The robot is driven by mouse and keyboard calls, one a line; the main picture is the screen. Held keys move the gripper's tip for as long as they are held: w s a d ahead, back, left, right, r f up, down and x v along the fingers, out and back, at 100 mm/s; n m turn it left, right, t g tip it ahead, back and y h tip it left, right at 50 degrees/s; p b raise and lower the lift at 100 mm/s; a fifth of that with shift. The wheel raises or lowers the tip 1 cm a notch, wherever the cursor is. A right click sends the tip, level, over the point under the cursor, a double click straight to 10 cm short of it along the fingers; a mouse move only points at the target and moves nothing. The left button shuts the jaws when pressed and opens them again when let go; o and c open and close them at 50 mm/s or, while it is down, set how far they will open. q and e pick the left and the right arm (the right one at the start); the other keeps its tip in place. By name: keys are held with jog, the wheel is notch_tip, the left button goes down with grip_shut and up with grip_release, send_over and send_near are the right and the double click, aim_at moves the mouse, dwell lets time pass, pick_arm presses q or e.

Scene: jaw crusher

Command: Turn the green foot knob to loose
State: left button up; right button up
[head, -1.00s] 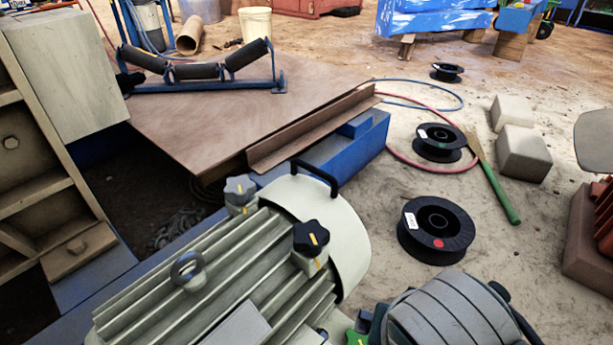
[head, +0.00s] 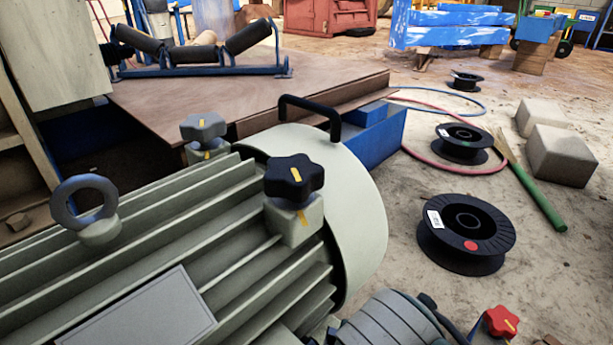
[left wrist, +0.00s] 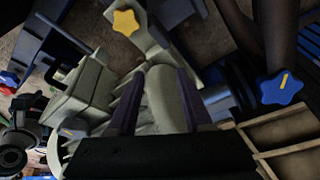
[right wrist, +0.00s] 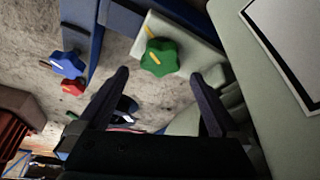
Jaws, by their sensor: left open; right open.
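The green foot knob (right wrist: 160,57) shows in the right wrist view, star-shaped with a yellow mark, on a pale foot of the motor. My right gripper (right wrist: 160,80) is open and empty, and the knob appears between and beyond its fingertips. I cannot tell the exact gap. The green knob does not show in the head view. My left gripper (left wrist: 156,75) is open, with the pale motor body beyond its fingers. A yellow knob (left wrist: 126,22) and a blue knob (left wrist: 282,87) show there. Neither gripper is in the head view.
The ribbed motor (head: 130,250) fills the head view's lower left, with a black knob (head: 294,176), a grey knob (head: 203,126) and a lifting eye (head: 86,205) on top. A red knob (head: 501,321) is at lower right. Black spools (head: 466,233) lie on the floor at right.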

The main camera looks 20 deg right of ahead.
jog(key=b+x, duration=0.2)
jog(key=x, duration=0.1)
jog(key=shift+w+f, duration=0.1)
jog(key=shift+f, duration=0.1)
pick_arm(q)
notch_tip(320, 180, down, 3)
jog(key=shift+d+f, duration=0.1)
pick_arm(e)
jog(key=shift+d, duration=0.1)
jog(key=shift+c, duration=0.5)
jog(key=c, duration=1.3)
jog(key=shift+r, duration=0.1)
